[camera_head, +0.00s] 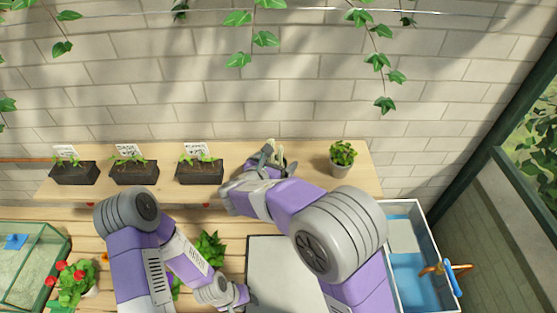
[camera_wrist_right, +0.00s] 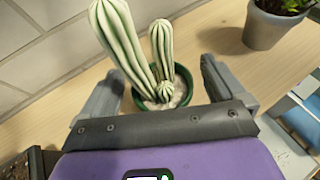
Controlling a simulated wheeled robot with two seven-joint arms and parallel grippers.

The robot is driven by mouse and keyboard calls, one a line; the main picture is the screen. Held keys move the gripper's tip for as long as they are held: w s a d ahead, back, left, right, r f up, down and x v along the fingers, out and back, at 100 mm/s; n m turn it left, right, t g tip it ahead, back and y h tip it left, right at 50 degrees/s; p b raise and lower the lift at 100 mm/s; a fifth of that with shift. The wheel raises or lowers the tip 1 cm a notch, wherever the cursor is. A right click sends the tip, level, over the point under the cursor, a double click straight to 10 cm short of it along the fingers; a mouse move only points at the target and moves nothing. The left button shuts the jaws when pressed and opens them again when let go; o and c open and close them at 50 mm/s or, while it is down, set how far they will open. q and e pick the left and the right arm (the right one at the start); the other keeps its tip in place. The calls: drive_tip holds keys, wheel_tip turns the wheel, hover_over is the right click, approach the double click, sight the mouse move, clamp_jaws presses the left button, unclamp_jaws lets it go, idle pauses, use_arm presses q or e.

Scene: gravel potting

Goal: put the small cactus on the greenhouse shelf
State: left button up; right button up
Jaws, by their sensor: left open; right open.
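The small cactus (camera_head: 279,149) is at the wooden shelf (camera_head: 365,183) along the brick wall, mostly hidden behind my right gripper in the head view. In the right wrist view the cactus (camera_wrist_right: 122,40) has pale ribbed stems in a green pot (camera_wrist_right: 184,82) with light gravel. The pot appears to stand on the wooden shelf (camera_wrist_right: 215,30). My right gripper (camera_head: 274,158) is open, with one finger on each side of the pot and a gap visible at the right finger. My left gripper (camera_head: 238,295) is open, low in the head view, away from the cactus.
Several black planters with labels, such as one (camera_head: 199,170), stand left on the shelf. A leafy plant in a grey pot (camera_head: 341,168) stands to the right. Below are a red-flowered plant (camera_head: 72,283), a glass case (camera_head: 35,262) and a blue-lined sink (camera_head: 405,270).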

use_arm(q)
drive_tip(key=shift+f+b, duration=0.4)
drive_tip(key=shift+f, duration=0.1)
use_arm(e)
drive_tip(key=v, duration=1)
drive_tip(key=shift+s, duration=0.2)
drive_tip(key=shift+a, duration=0.1)
